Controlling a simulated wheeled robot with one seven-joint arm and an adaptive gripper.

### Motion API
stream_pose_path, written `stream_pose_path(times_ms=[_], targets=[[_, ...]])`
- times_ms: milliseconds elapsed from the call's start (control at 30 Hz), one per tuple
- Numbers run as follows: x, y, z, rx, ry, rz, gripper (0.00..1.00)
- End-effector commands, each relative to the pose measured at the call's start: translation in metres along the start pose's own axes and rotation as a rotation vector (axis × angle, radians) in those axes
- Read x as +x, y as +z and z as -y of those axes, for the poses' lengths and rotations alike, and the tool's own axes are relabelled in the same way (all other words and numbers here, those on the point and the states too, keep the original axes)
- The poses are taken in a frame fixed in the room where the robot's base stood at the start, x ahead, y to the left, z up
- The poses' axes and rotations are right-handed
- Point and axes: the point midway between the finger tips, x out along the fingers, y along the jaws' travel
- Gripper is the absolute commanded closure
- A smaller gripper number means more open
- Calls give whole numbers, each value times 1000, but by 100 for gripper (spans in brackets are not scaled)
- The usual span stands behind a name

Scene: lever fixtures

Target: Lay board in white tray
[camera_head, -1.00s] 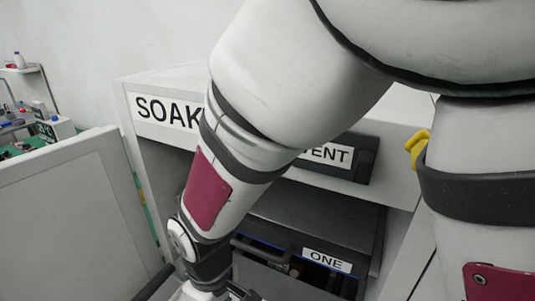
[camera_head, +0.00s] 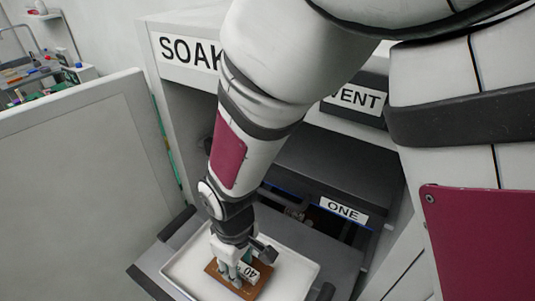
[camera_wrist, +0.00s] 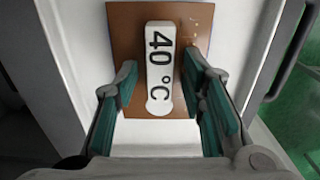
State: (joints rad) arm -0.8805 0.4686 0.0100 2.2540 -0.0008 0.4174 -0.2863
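The board (camera_head: 259,281) is a brown square plate that lies in the white tray (camera_head: 184,270) in the head view. A white tag (camera_wrist: 160,60) marked "40 °C" is on the board, which fills the upper middle of the wrist view (camera_wrist: 124,35). My gripper (camera_head: 237,268) is low over the board, inside the tray's rim. In the wrist view my gripper (camera_wrist: 160,80) is open, with one finger on each side of the tag and a visible gap to it. My arm hides part of the tray's back side.
The tray sits at the front of a cabinet marked "SOAK" (camera_head: 187,52). A dark unit labelled "ONE" (camera_head: 343,209) and a "VENT" panel (camera_head: 357,98) are to the right. A grey door panel (camera_head: 85,170) stands at left.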

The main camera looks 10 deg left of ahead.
Motion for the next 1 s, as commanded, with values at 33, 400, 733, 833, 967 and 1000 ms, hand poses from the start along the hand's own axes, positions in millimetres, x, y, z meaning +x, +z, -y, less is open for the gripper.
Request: stream_pose_path(times_ms=[33,400,733,833,967,1000], targets=[[0,0,0,0,0,1,62],[-19,-1,0,1,1,-4,62],[-86,-1,-1,1,1,-6,62],[-102,0,0,1,1,-4,62],[-116,-1,0,1,1,-2,62],[-118,-1,0,0,0,-2,62]])
